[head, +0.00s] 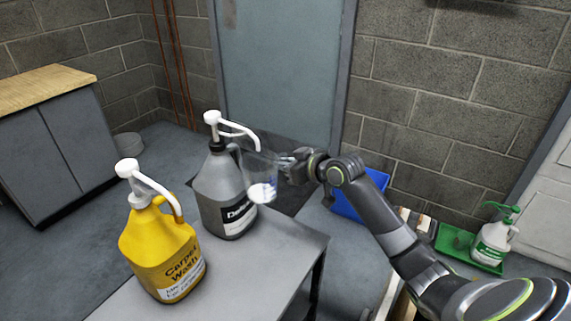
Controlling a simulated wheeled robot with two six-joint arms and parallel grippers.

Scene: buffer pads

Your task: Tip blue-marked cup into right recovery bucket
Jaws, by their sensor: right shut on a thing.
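The clear cup (260,178) with a small blue mark is held off the table, beside the grey jug. It looks roughly upright, with something white at its bottom. My right gripper (283,165) is shut on its right side. A grey jug (216,185) with a white pump stands on the table, its spout reaching over toward the cup. A blue container (345,205) sits low behind my right arm, partly hidden; I cannot tell whether it is the recovery bucket. My left gripper is not in view.
A yellow Carpet Wash jug (155,245) with a pump stands on the grey table (255,285). A green tray (450,240) with a green-topped white bottle (495,240) is at the right. A small grey bucket (128,146) stands by the cabinet (60,150).

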